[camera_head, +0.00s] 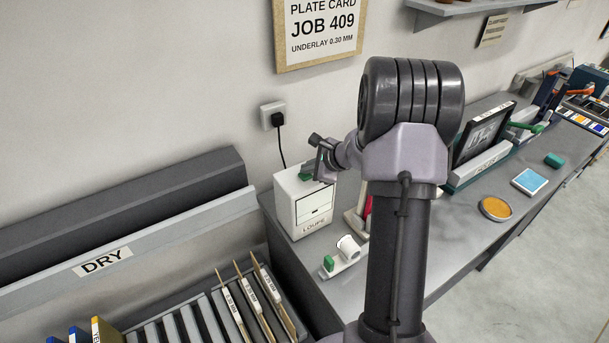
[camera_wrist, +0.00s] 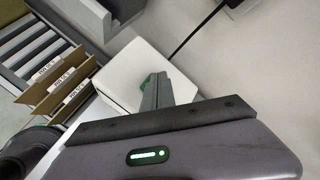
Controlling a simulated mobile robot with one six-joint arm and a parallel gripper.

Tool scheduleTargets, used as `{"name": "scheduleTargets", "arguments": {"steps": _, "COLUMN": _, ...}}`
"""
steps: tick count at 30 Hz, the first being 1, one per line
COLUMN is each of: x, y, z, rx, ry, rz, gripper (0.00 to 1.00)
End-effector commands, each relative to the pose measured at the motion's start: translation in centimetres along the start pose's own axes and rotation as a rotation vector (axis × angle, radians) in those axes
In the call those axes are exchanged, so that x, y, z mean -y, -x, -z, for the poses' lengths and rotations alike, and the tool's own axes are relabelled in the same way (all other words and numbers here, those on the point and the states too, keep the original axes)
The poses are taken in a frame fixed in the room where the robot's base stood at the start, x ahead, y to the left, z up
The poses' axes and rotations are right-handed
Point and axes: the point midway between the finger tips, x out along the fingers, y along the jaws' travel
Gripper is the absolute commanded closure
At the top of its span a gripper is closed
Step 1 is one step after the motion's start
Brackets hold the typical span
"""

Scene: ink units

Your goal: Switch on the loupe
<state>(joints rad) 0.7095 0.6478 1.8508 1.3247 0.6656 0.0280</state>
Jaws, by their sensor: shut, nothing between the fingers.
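The loupe unit (camera_head: 312,207) is a white box labelled LOUPE at the left end of the grey bench. Its white top also shows in the wrist view (camera_wrist: 122,68). A green part (camera_head: 305,176) sits on its top, partly hidden by my gripper; it also shows in the wrist view (camera_wrist: 148,80). My gripper (camera_head: 316,172) is shut and empty, its fingers over the top beside the green part. In the wrist view the fingertips (camera_wrist: 156,90) overlap the green part; I cannot tell whether they touch it.
A black plug and cable (camera_head: 278,119) run from the wall socket behind the box. A small white piece with a green end (camera_head: 340,258) lies in front of it. The DRY rack (camera_head: 190,315) with upright plates is at the left. A framed plate stand (camera_head: 481,160) is at the right.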

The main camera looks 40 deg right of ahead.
Motion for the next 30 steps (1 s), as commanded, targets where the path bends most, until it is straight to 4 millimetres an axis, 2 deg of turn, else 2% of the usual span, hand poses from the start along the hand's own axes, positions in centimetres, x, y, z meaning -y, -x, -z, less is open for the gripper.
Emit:
{"name": "scheduleTargets", "arguments": {"steps": 23, "x": 0.3, "y": 0.4, "z": -0.3, "rx": 0.0, "ry": -0.001, "rz": -0.001, "gripper": 1.0}}
{"name": "scheduleTargets", "arguments": {"steps": 30, "x": 1.6, "y": 2.1, "z": -1.5, "rx": 0.0, "ry": 0.001, "rz": 0.001, "gripper": 1.0}}
